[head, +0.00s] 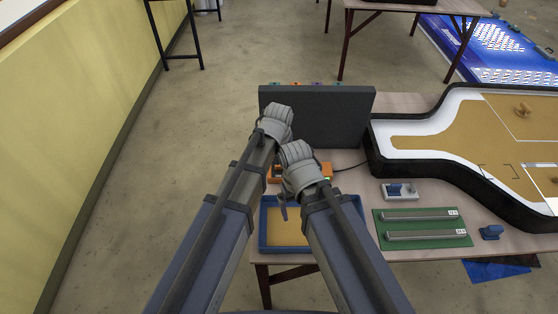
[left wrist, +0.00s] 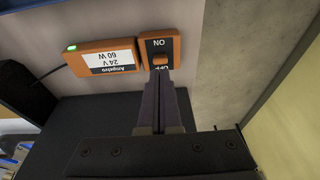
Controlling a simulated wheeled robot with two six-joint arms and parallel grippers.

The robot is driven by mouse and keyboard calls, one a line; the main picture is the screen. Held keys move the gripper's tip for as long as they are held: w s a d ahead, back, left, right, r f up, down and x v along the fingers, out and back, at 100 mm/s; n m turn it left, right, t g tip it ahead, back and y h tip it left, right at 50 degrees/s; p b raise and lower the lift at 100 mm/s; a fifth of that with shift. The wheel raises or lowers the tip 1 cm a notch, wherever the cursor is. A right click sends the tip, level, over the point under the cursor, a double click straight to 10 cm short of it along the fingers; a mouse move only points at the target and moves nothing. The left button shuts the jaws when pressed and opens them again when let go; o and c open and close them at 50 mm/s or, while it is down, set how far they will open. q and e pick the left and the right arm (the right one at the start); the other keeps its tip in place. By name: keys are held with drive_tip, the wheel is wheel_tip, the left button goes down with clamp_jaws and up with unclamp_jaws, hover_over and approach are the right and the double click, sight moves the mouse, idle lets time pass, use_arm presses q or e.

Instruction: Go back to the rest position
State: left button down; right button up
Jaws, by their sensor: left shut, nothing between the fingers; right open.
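My left gripper (left wrist: 161,76) is shut and empty in the left wrist view. Its fingertips are at the OFF end of an orange switch box (left wrist: 173,46); I cannot tell whether they touch it. Beside the box is an orange power supply (left wrist: 92,60) labelled 24 V 60 W, with a green light lit. In the head view the left fingers are hidden behind their own wrist. My right gripper (head: 284,208) is open over the blue-rimmed tray (head: 290,249), its fingers mostly hidden by its wrist.
A dark upright panel (head: 330,118) stands behind the grippers. To the right are a green mat (head: 420,227) with two strips, a small grey holder (head: 415,190), a blue piece (head: 491,232) and a large black-walled tray (head: 450,177). Floor is clear at left, beside a yellow wall (head: 80,90).

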use_arm(q)
drive_tip(key=shift+r+p, duration=0.35)
drive_tip(key=shift+r, duration=0.4)
drive_tip(key=s+a+m+g, duration=0.1)
drive_tip(key=s+a+m, duration=0.1)
drive_tip(key=s, duration=0.7)
drive_tip(key=s+a+m+g+y, duration=0.1)
drive_tip(key=s+a, duration=0.3)
drive_tip(key=s, duration=0.6)
drive_tip(key=shift+f+m+g, duration=0.35)
drive_tip(key=shift+m+g, duration=0.05)
drive_tip(key=shift+g, duration=0.2)
